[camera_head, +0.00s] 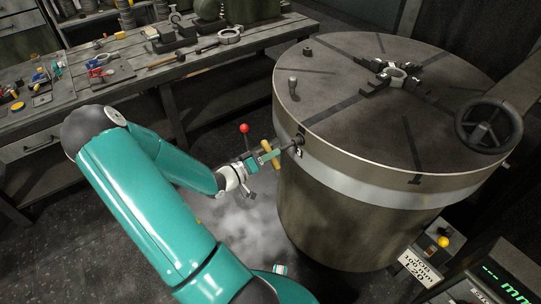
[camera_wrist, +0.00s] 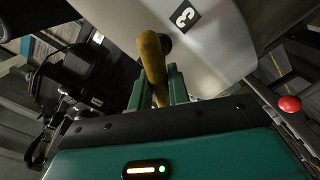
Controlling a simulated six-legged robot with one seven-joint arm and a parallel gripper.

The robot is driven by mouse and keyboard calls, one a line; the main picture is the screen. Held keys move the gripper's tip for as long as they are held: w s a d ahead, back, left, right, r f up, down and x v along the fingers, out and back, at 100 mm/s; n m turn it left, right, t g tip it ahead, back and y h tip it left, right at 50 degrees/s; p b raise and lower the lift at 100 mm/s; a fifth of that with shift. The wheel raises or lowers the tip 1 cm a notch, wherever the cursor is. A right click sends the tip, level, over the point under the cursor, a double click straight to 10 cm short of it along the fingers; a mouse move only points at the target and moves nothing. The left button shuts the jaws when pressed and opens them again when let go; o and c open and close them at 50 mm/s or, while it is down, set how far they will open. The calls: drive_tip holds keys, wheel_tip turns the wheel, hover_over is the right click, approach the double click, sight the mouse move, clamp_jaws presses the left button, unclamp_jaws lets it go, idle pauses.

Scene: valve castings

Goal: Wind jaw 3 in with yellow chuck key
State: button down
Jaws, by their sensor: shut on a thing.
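The yellow chuck key (camera_head: 268,150) is at the left side of the big round chuck (camera_head: 345,160). My gripper (camera_head: 266,158) is shut on its yellow crossbar, which also shows between the green fingers in the wrist view (camera_wrist: 152,62). The key's dark shank points at the chuck's rim and appears to meet a dark socket (camera_head: 298,141); how deep it sits is hidden. A label "3" (camera_wrist: 185,14) is beside that spot in the wrist view. On the chuck top, dark jaws (camera_head: 376,85) stand around a pale ring casting (camera_head: 396,75); any gaps are too small to tell.
A wooden bench (camera_head: 130,75) with tools runs along the back left. A black handwheel (camera_head: 484,125) is at the chuck's right. A sign and yellow button (camera_head: 443,241) and a green digital readout (camera_head: 505,285) are at lower right. A red ball knob (camera_head: 244,128) is beside my gripper.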

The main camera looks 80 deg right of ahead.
drive_tip(key=m, duration=0.3)
idle(0.4)
drive_tip(key=c, duration=1.3)
unclamp_jaws()
drive_tip(key=shift+o, duration=0.2)
drive_tip(key=v, duration=0.9)
drive_tip(key=shift+w, duration=0.1)
